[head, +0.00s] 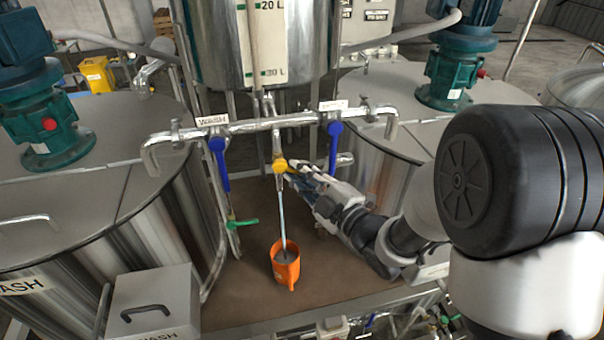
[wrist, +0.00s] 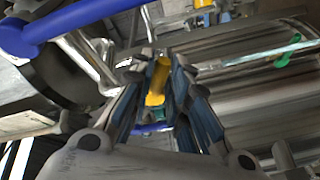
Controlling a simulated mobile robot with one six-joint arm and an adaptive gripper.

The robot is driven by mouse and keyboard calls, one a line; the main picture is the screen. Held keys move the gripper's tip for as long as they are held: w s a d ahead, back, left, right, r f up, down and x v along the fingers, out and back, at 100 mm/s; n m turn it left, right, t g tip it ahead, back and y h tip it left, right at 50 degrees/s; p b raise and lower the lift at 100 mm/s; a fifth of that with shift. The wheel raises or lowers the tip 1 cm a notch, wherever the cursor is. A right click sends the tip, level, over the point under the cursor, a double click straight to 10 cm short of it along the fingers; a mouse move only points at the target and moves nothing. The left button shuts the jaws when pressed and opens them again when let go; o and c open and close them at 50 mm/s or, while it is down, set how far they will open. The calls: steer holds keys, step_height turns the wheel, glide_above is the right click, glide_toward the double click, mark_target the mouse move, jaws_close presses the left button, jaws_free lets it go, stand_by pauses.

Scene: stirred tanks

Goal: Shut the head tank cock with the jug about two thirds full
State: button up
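The steel head tank (head: 300,40) hangs at the top middle of the head view, with a level scale on its front. The yellow cock (head: 279,166) sits below the labelled pipe. A thin pale stream runs from it into the orange jug (head: 286,268), which stands upright on the brown deck; grey liquid shows inside, its exact level unclear. My gripper (head: 294,174) is beside the cock, at its right. In the wrist view, the yellow handle (wrist: 158,80) lies between my blue-padded fingers (wrist: 160,68), which look open around it; contact is not clear.
Two blue-handled valves, left (head: 220,165) and right (head: 334,145), hang on the steel pipe (head: 265,125) either side of the cock. A green-handled valve (head: 243,223) is low on the left. Large tanks (head: 90,190) flank the brown deck (head: 240,290).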

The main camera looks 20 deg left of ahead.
jaws_close()
steer(key=shift+w+d+r+n+g+h+b, duration=0.15)
steer(key=shift+r+n+h+b, duration=0.25)
steer(key=shift+n+b, duration=0.5)
steer(key=shift+s+r+n+g+h+b, duration=0.1)
steer(key=shift+r+n+h+b, duration=0.3)
steer(key=shift+n+b, duration=0.55)
steer(key=shift+w+d+r+n+g+h+b, duration=0.15)
steer(key=shift+r+n+h+b, duration=0.3)
steer(key=shift+b, duration=0.75)
steer(key=shift+s+a, duration=0.1)
steer(key=o, duration=0.5)
jaws_free()
